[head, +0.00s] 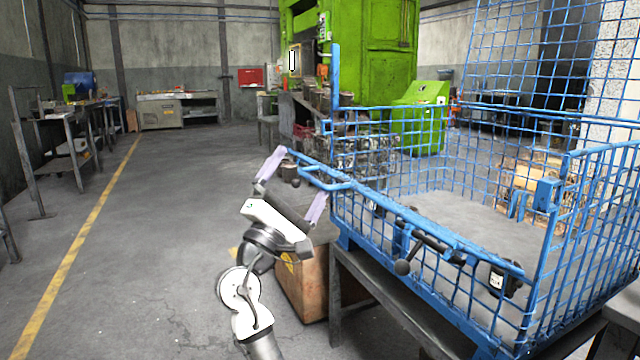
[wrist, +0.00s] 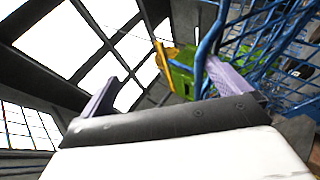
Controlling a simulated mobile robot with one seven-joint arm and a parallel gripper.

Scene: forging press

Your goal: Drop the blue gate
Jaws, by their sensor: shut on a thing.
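The blue gate (head: 385,207) is the low front side of a blue wire-mesh crate (head: 440,112), on the right in the head view. Its left end and a blue handle loop reach toward my gripper (head: 293,187). My gripper's two pale purple fingers stand wide apart beside this end. In the wrist view, a blue bar (wrist: 204,50) runs between the fingers of my gripper (wrist: 163,85), close to the right finger. My gripper holds the gate there; the exact contact is hidden.
The crate rests on a dark metal stand (head: 350,300), with a wooden box (head: 305,285) beside it. Black-knobbed levers (head: 403,267) stick out from the crate's front. A green press (head: 375,60) stands behind. The floor to the left is clear up to the workbenches.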

